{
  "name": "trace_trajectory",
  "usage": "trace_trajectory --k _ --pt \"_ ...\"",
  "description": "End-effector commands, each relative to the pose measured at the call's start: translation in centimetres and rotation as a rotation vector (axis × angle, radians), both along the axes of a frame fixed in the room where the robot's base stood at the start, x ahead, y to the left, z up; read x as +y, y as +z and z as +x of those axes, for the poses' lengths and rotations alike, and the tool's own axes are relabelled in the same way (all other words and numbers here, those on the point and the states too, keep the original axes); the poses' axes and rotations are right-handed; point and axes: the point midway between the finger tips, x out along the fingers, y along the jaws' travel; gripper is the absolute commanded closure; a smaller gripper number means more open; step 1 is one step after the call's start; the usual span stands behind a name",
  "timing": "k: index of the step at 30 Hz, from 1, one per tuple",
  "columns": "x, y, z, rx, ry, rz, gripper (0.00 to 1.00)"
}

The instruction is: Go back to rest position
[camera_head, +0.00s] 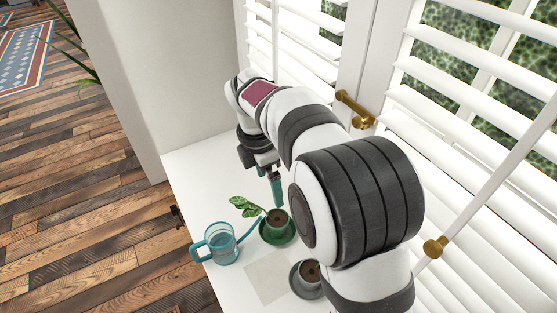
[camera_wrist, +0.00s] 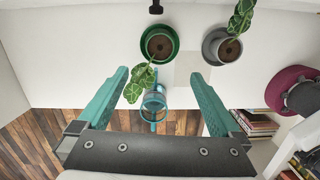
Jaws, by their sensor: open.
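My gripper (camera_head: 275,188) hangs over the white surface in the head view, beyond the potted plants. In the wrist view its two teal fingers are spread wide with nothing between them at fingertip level (camera_wrist: 160,73). A teal watering can (camera_head: 222,247) with a clear body stands at the surface's left edge; it also shows below the fingers in the wrist view (camera_wrist: 154,103). A leafy plant in a green pot (camera_head: 278,231) stands on a green saucer. A second plant in a grey pot (camera_wrist: 222,47) is partly hidden by my arm in the head view.
A pale square (camera_head: 267,277) lies on the white surface (camera_head: 195,170) between the pots. Slatted blinds (camera_head: 470,110) and brass window handles (camera_head: 355,108) are close on the right. A wall is at the back. Bookshelves (camera_wrist: 258,123) and a magenta seat (camera_wrist: 285,88) show in the wrist view.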

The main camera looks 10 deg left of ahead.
Motion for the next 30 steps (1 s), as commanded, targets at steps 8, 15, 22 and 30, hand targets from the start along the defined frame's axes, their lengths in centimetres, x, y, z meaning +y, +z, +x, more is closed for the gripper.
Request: trace_trajectory --k 8,15,22,30 --pt "-7.5 3.9 -4.4 0.002 -0.655 0.089 0.00" --pt "-18.7 4.5 -19.9 0.067 -2.164 0.172 0.00" --pt "-19.8 2.1 -26.1 0.120 -2.752 0.148 0.00" --pt "-19.8 2.1 -26.1 0.121 -2.761 0.145 0.00"
